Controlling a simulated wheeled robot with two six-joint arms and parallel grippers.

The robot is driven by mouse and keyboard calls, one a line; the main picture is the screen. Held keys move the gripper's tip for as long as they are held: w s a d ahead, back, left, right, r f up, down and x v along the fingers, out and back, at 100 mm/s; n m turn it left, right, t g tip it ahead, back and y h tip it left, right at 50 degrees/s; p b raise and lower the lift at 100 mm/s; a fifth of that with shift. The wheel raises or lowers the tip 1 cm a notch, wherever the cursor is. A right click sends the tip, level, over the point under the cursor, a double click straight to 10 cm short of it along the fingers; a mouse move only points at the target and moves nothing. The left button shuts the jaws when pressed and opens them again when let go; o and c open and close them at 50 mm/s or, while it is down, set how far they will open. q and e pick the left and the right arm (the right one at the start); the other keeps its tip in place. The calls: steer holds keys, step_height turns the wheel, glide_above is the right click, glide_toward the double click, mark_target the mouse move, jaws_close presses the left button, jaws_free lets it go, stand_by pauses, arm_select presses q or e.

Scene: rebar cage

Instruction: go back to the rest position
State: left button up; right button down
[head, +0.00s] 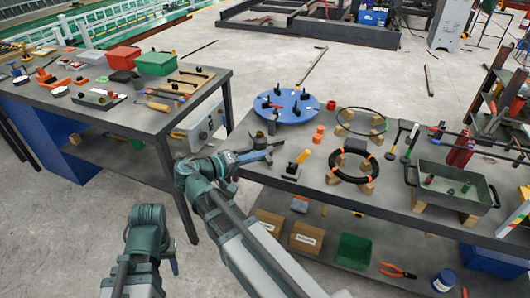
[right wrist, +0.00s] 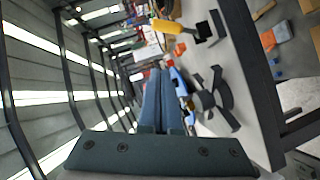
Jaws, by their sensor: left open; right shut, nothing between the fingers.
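My right gripper (head: 262,155) reaches over the left end of the right workbench (head: 330,193) in the head view. It is shut and empty, beside a dark spoked part (head: 259,139). In the right wrist view its blue fingers (right wrist: 161,88) lie together, with the spoked part (right wrist: 215,100) to their right. My left gripper (head: 173,262) is low in front of the left table. It is open, largely hidden behind its own arm, and I see nothing held in it.
A yellow-handled tool (head: 299,160) stands near the right gripper. A blue round plate (head: 290,106), a black ring (head: 354,165) and a grey tray (head: 452,188) are on the right bench. The left table (head: 150,118) carries several tools and bins. Open floor lies beyond.

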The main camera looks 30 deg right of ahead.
steer(key=shift+a, duration=0.15)
stand_by(0.4)
steer(key=s+a+f+n+g+y+p, duration=0.1)
steer(key=s+a+f+n+y+p, duration=0.1)
steer(key=a, duration=0.5)
steer(key=s+a+f+n+y+p, duration=0.2)
steer(key=s+a+f+y+p, duration=0.1)
steer(key=s+a+y, duration=0.3)
steer(key=s+a+f+n+g+y+p, duration=0.1)
steer(key=s+a+f+n+y+p, duration=0.1)
steer(key=a+y, duration=0.4)
steer(key=s+a+f+p, duration=0.1)
steer(key=s+a+p, duration=0.1)
steer(key=a, duration=0.1)
steer(key=shift+s+a+g, duration=0.15)
steer(key=shift+s+g, duration=0.1)
steer(key=shift+g, duration=0.05)
